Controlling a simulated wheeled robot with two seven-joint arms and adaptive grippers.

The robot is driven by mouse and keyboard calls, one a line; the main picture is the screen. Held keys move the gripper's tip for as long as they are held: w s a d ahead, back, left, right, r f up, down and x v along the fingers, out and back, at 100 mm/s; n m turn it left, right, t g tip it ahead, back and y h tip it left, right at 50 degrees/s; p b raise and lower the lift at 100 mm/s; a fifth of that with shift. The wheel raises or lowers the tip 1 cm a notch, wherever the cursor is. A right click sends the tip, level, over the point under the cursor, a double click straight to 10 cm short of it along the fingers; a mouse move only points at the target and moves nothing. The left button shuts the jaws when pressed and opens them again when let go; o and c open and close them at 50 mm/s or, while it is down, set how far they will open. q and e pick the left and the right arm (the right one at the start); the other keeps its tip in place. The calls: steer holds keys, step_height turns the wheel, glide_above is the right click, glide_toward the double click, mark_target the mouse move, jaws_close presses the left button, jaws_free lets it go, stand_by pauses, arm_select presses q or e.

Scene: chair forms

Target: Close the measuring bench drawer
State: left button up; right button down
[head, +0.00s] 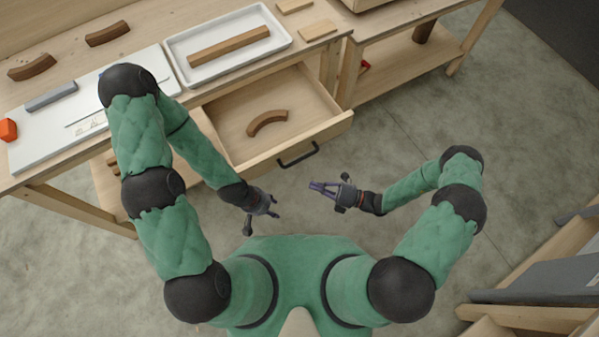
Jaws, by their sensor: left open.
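The measuring bench drawer (285,145) is pulled out from under the bench top. It has pale wooden sides and a dark bar handle (298,155) on its front. A curved brown wooden piece (267,122) lies inside it. My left gripper (263,222) is open and empty, below and to the left of the handle in the picture and apart from it. My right gripper (314,187) is just below the drawer front, to the right of the handle and apart from it. Its fingers point left and I see nothing between them, but their gap is too small to judge.
The bench top (135,45) bears a white tray (282,47) with a long wooden bar, a white board (30,130) and curved wooden pieces. A second bench (405,75) stands at the right. Wooden furniture (540,265) is at the lower right. The floor between is clear.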

steer(key=w+a+r, duration=0.1)
steer(key=w+a, duration=0.3)
steer(key=a, duration=0.1)
steer(key=shift+w+a+r+b, duration=0.2)
steer(key=shift+a+b, duration=0.2)
